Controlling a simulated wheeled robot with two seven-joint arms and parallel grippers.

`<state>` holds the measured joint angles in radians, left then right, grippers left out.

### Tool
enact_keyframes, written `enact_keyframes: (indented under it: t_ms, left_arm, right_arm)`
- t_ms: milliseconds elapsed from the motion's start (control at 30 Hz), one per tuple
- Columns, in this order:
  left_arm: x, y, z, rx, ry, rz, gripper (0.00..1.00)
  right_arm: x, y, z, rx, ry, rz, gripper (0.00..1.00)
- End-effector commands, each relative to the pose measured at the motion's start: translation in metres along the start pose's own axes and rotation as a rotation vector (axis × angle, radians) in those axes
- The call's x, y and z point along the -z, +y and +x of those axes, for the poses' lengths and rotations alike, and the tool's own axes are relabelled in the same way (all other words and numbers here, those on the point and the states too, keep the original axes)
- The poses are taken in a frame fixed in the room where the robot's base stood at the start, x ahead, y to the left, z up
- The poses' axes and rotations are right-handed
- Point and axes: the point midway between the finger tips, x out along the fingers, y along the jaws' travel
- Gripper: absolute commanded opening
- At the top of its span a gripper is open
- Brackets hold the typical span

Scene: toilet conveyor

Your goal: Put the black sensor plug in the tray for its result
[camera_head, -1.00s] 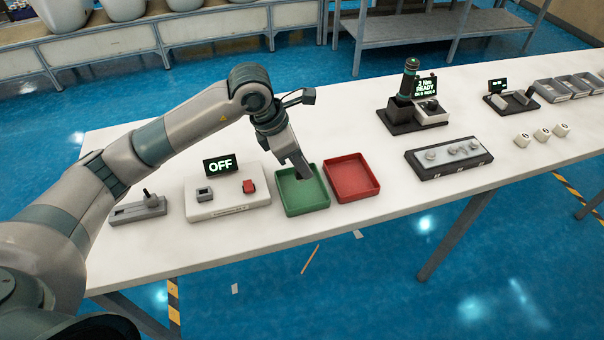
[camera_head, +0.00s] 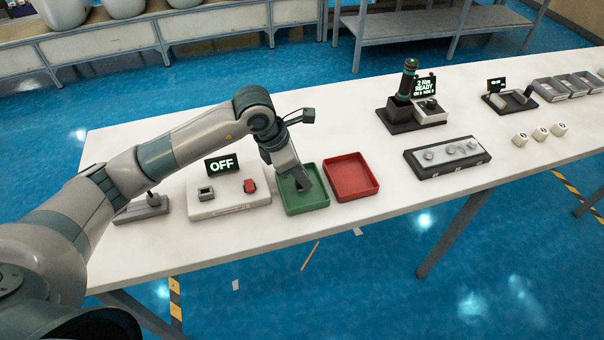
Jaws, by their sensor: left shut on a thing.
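My left gripper (camera_head: 304,185) reaches down into the green tray (camera_head: 318,203), with its fingertips low inside the walls. It is shut on the black sensor plug, of which at most a small dark bit shows between the fingers. I cannot tell whether the plug touches the tray floor. The red tray (camera_head: 352,178) stands just right of the green one and is empty. A white test box (camera_head: 228,203) with a display (camera_head: 222,165) reading OFF and a red switch (camera_head: 250,186) stands left of the green tray. My right gripper is not in view.
A grey block with a lever (camera_head: 150,207) stands left of the test box, partly behind my arm. A dark fixture with a READY display (camera_head: 426,86), a panel with round knobs (camera_head: 448,157) and several small white blocks (camera_head: 540,134) lie to the right. The tabletop behind the trays is clear.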

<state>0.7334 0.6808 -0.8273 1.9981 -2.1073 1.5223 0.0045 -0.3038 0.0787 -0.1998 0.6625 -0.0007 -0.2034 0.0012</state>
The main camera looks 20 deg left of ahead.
Motion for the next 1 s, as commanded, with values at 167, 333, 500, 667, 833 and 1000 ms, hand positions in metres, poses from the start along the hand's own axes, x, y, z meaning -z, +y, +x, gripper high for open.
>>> enact_keyframes:
  t_ms: [167, 333, 500, 667, 833, 1000]
  left_arm:
    - [0.001, 0.000, 0.001, 0.000, 0.000, 0.000, 0.00]
    - [0.001, 0.000, 0.002, 0.000, 0.000, 0.000, 0.18]
    - [0.001, 0.000, 0.001, 0.000, 0.000, 0.000, 0.34]
    - [0.001, 0.000, 0.001, 0.000, 0.000, 0.000, 0.34]
    - [0.000, 0.000, 0.000, 0.000, 0.000, 0.000, 0.34]
    - [0.000, 0.001, -0.005, -0.002, -0.002, 0.000, 0.34]
  right_arm:
    - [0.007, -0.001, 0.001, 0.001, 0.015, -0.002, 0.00]
    - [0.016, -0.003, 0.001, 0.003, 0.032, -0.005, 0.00]
    - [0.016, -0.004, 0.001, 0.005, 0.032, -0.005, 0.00]
    - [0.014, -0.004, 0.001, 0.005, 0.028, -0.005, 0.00]
    - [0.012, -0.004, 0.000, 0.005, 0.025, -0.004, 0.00]
    - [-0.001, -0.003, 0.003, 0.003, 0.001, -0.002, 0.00]
